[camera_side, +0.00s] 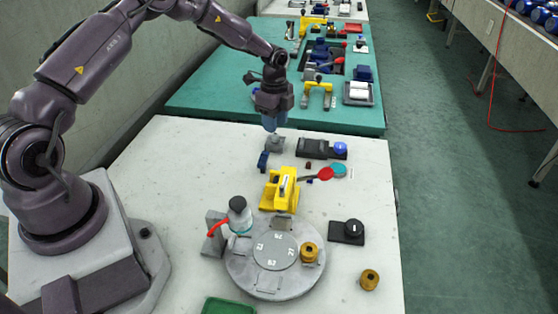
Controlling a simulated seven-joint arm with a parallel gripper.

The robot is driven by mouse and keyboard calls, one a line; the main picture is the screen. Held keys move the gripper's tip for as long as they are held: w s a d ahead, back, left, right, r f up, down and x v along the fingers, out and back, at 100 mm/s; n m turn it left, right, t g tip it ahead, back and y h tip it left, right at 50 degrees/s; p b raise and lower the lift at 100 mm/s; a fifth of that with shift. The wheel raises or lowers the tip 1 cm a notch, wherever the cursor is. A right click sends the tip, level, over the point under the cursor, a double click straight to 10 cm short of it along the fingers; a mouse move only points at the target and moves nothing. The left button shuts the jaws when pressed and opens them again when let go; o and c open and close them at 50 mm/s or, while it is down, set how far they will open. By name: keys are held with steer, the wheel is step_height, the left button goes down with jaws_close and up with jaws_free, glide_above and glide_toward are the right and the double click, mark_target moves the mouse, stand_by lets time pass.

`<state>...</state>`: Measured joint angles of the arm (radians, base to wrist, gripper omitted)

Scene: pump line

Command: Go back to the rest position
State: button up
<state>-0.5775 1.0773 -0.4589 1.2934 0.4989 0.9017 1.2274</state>
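My gripper (271,124) hangs at the end of my dark arm, pointing down over the far part of the white table (150,190). Blue-grey parts show at its tip. I cannot tell whether they are its fingers or something held. A small grey block (275,144) is just below the tip, and the gap between them is unclear. A small dark blue piece (263,160) stands at the left of the block. A yellow fixture (280,192) with a red-ended lever (325,174) stands nearer the camera.
A round grey turntable (275,284) carries a brass part (308,252); a bottle (239,214) stands at its left edge. Another brass part (369,279), a black knob box (347,232) and a black box with a blue button (340,149) stand at the right. A green tray (228,307) is at the front.

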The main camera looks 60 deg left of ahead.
steer(key=s+n, duration=0.1)
steer(key=s+d+n, duration=0.1)
steer(key=s+d+n+g, duration=0.1)
steer(key=shift+s+r, duration=0.25)
steer(key=s+d+r+n+t, duration=0.2)
steer(key=s+d+r+n, duration=0.1)
steer(key=s+r, duration=0.5)
steer(key=s+d+r+n+t, duration=0.2)
steer(key=s+d+r+n, duration=0.2)
steer(key=s+r, duration=0.5)
steer(key=s+d+r+n+t, duration=0.2)
steer(key=s+d+r+n, duration=0.2)
steer(key=s+d+r, duration=0.2)
step_height(320, 180, up, 5)
steer(key=shift+s+f+t, duration=0.15)
steer(key=shift+s+t, duration=0.15)
steer(key=shift+s, duration=0.85)
